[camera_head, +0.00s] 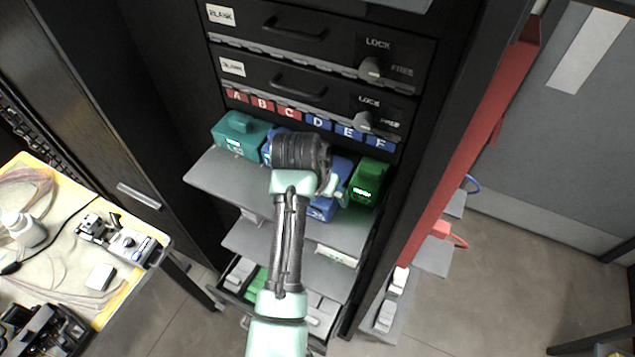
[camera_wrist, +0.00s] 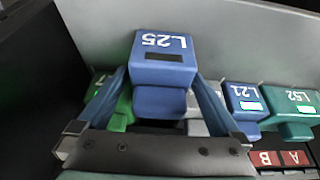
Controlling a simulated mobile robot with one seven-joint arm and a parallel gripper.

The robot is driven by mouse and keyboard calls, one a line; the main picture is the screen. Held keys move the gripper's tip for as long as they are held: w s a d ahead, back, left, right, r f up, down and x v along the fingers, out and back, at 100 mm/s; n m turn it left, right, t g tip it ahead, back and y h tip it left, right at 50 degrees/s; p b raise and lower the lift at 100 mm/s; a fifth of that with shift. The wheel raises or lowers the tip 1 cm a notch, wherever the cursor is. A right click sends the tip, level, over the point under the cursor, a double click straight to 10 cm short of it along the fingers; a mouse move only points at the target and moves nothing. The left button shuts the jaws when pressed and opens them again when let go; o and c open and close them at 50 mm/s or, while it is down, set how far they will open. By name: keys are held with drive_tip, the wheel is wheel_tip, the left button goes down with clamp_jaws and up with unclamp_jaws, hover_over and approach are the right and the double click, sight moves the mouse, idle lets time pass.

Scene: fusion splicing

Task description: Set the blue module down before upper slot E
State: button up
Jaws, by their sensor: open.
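The blue module (camera_wrist: 165,60), marked L25 and with a dark display, sits between the fingers of my gripper (camera_wrist: 163,82) in the wrist view. The fingers are spread on either side of it; whether they touch it is unclear. In the head view a blue module (camera_head: 322,209) shows on the grey shelf, partly behind my wrist, roughly below the blue E label (camera_head: 341,131). The slot openings behind the modules are mostly hidden.
A teal module (camera_head: 238,135) stands at the shelf's left, a green one (camera_head: 367,181) at its right. Another blue module, L21 (camera_wrist: 243,103), is beside the teal one. The grey shelf (camera_head: 225,180) is bare at its front left. Cabinet walls close in both sides.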

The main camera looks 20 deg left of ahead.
drive_tip(key=b+v, duration=0.2)
drive_tip(key=v, duration=0.9)
drive_tip(key=shift+f, duration=0.1)
